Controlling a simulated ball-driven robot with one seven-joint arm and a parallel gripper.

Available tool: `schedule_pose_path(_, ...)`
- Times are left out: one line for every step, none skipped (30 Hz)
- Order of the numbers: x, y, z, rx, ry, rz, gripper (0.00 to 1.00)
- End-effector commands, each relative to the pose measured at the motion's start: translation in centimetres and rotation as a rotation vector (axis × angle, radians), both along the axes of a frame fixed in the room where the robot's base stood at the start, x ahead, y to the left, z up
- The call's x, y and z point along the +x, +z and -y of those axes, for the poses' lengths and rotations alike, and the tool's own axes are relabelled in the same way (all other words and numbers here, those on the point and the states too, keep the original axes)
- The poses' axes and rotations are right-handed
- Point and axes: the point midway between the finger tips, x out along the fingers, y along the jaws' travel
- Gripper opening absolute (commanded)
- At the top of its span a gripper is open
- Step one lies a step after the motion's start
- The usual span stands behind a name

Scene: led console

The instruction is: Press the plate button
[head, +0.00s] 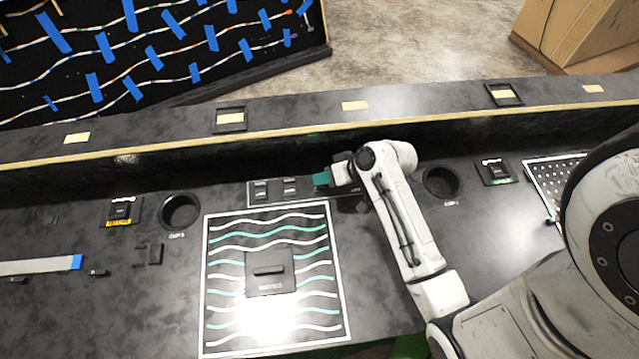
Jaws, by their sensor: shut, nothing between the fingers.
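A dark panel (306,189) with a row of small grey-topped switches or buttons lies behind the striped mat. I cannot read its labels, so I cannot tell which one is the plate button. My gripper (318,180), with teal fingertips, is shut and empty at the right part of this panel, pointing left. It hides part of the panel, and I cannot tell if it touches it. A black square plate (270,285) with a raised bar and small unreadable lettering lies on the mat.
The mat (226,330) has white and teal wavy lines and a white border. Round cup holders (180,211) (441,182) sit on both sides. A raised ledge (400,100) runs behind the console. A flat strip with a blue end (40,266) lies at left.

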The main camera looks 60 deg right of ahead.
Motion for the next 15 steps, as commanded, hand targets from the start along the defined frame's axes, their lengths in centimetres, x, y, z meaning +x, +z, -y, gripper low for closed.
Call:
schedule_pose_path(0.0, 1.0, 0.0, 0.000, 0.000, 0.000, 0.00)
schedule_pose_path(0.0, 1.3, 0.0, 0.000, 0.000, 0.000, 0.00)
schedule_pose_path(0.0, 1.6, 0.0, 0.000, 0.000, 0.000, 0.00)
schedule_pose_path(0.0, 1.9, 0.0, 0.000, 0.000, 0.000, 0.00)
schedule_pose_path(0.0, 2.1, 0.0, 0.000, 0.000, 0.000, 0.00)
schedule_pose_path(0.0, 2.5, 0.0, 0.001, 0.001, 0.000, 0.00)
schedule_pose_path(0.0, 2.7, 0.0, 0.001, 0.001, 0.000, 0.00)
schedule_pose_path(0.0, 3.0, 0.0, 0.001, 0.001, 0.000, 0.00)
schedule_pose_path(0.0, 3.4, -0.1, 0.000, 0.002, 0.000, 0.00)
schedule_pose_path(0.0, 3.6, -0.1, 0.000, 0.002, 0.000, 0.00)
schedule_pose_path(0.0, 3.9, -0.1, 0.001, 0.001, 0.000, 0.00)
schedule_pose_path(0.0, 4.2, -0.1, 0.001, 0.001, 0.000, 0.00)
schedule_pose_path(0.0, 4.5, -0.1, 0.001, 0.001, 0.000, 0.00)
schedule_pose_path(0.0, 4.7, 0.0, 0.001, 0.001, 0.000, 0.00)
schedule_pose_path(0.0, 5.0, 0.0, 0.000, 0.001, -0.001, 0.00)
